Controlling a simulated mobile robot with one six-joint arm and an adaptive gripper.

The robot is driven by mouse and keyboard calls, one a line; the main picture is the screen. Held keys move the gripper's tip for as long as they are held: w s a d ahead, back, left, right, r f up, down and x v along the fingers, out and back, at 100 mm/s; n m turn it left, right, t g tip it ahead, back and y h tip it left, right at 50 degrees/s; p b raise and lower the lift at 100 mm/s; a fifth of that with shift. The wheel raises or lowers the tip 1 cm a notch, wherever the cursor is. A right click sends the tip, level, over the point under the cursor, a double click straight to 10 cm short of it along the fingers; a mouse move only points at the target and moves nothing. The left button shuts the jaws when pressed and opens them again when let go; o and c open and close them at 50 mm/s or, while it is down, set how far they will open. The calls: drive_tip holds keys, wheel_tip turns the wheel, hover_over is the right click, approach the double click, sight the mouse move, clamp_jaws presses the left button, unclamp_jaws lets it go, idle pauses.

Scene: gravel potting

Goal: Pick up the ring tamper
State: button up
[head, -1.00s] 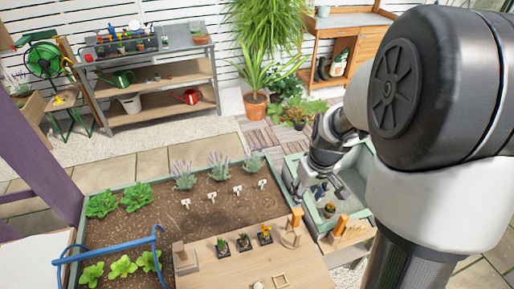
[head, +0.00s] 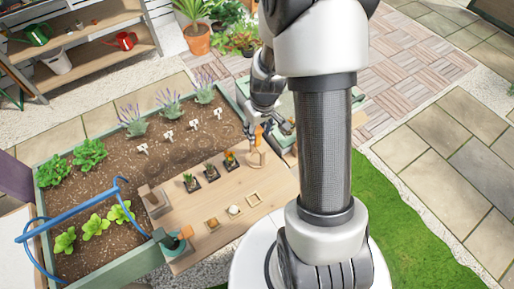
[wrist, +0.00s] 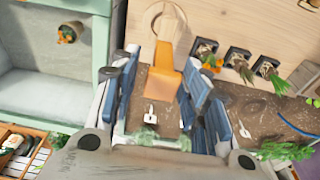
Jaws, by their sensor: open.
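The ring tamper (wrist: 165,75) appears to be the pale wooden ring with an orange-brown upright handle. In the wrist view its handle stands between my open fingers, with the ring beyond it at the top. I cannot tell whether the fingers touch it. In the head view the tamper (head: 256,158) is at the right far end of the wooden board, and my gripper (head: 270,124) is right at its handle, partly overlapping it.
Several small potted plants (head: 210,172) stand in a row on the board (head: 185,220) beside the tamper. A wooden block tool (head: 153,200) is at the board's left. The soil bed (head: 90,185) is behind and left.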

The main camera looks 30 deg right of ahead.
sight(257, 145)
drive_tip(key=f, duration=0.2)
drive_tip(key=w+f+b, duration=0.1)
drive_tip(key=f, duration=0.1)
drive_tip(key=shift+a+f+b, duration=0.15)
drive_tip(key=shift+f+b, duration=0.15)
drive_tip(key=shift+f, duration=0.05)
drive_tip(key=shift+r, duration=0.1)
drive_tip(key=shift+c, duration=0.4)
clamp_jaws()
